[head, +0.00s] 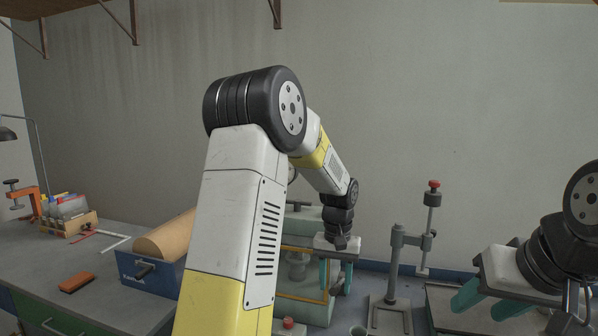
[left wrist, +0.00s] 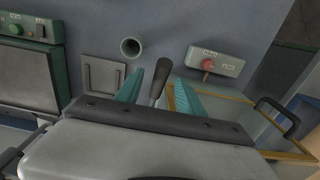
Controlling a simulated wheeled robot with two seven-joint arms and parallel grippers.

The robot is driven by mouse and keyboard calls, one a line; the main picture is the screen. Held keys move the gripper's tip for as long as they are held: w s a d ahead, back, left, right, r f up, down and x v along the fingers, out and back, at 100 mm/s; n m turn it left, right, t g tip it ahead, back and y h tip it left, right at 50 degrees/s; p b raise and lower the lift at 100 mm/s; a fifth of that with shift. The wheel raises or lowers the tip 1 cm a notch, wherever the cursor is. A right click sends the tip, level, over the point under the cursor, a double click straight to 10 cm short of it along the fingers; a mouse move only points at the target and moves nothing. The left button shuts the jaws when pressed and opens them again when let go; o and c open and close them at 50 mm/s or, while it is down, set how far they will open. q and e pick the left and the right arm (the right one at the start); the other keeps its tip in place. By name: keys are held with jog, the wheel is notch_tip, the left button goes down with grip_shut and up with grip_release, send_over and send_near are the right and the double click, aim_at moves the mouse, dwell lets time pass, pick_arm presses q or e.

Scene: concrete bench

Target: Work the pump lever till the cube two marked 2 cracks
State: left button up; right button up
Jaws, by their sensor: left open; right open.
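My left gripper (head: 335,286) is open in front of the green press (head: 300,311), pointing down. In the left wrist view a dark lever handle (left wrist: 160,78) stands between the teal fingers of the left gripper (left wrist: 157,84), which are apart and not shut on it. I take this handle for the pump lever; I cannot make it out in the head view. My right gripper (head: 478,311) is open and empty at the right. No cube marked 2 can be made out; my left arm hides part of the press.
A control box with a red button (left wrist: 208,64) and a round cup (left wrist: 131,47) are near the lever. A grey stand with a red-topped column (head: 397,240) is right of the press. A blue box with a tan roll (head: 150,276) and an orange block (head: 76,283) lie left.

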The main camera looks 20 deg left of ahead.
pick_arm(q)
notch_tip(320, 180, up, 7)
jog(key=shift+r, duration=0.65)
jog(key=shift+s+r, duration=0.1)
jog(key=s+a+r+t+h, duration=0.1)
jog(key=s+r+t, duration=0.2)
jog(key=s, duration=0.8)
jog(key=s+a+r+t+h, duration=0.1)
jog(key=s+a+r+t, duration=0.1)
jog(key=s, duration=0.9)
jog(key=shift+s+r+m+t, duration=0.25)
jog(key=shift+r+t, duration=0.35)
jog(key=shift+r, duration=0.75)
